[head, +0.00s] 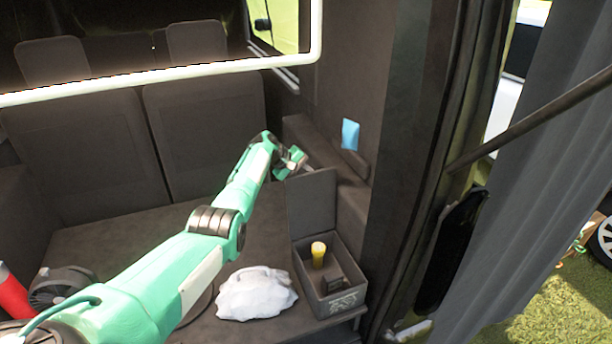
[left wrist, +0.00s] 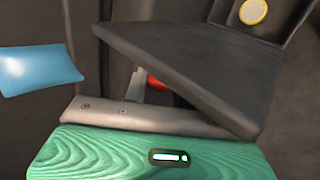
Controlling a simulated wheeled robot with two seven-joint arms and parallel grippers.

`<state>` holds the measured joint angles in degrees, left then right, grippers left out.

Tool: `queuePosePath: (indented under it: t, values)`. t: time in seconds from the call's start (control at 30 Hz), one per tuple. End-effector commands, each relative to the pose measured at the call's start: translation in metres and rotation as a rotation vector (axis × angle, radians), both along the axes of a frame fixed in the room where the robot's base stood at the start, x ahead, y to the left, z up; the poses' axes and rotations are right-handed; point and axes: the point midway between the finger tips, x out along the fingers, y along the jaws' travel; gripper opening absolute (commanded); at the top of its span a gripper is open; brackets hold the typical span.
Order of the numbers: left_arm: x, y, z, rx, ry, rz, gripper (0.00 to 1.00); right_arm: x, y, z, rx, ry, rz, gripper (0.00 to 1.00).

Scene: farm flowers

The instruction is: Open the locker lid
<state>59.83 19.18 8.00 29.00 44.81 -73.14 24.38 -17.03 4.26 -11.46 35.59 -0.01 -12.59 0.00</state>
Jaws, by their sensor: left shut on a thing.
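The locker is a dark grey open-topped box (head: 346,301) at the right of the seat platform in the head view. Its lid (head: 311,205) stands up, roughly upright, along the box's far side. The lid also shows as a broad dark panel in the left wrist view (left wrist: 190,70). My left gripper (head: 297,168) is at the lid's top left edge and is shut on it. In the wrist view the lid hides part of the fingers. My right gripper is not in view.
A yellow-topped item (head: 318,254) stands inside the box. A crumpled white cloth (head: 256,293) lies to its left. A blue packet (head: 350,134) is by the wall behind the lid. Dark seats (head: 205,130) are at the back, and a door pillar (head: 412,170) rises at the right.

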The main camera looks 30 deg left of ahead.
Motion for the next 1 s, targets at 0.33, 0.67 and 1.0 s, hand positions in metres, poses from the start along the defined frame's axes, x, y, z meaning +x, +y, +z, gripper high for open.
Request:
queuePosePath:
  t: [0.33,0.67,1.0]
  values:
    - [-0.0016,-0.0021,-0.0031,-0.018,0.018,-0.001,0.00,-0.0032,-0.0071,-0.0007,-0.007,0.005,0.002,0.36]
    - [-0.0017,-0.0023,-0.0032,-0.018,0.018,-0.001,0.47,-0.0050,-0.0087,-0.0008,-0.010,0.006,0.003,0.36]
    - [-0.0026,0.0000,-0.0007,-0.017,0.015,0.000,0.47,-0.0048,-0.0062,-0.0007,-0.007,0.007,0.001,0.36]
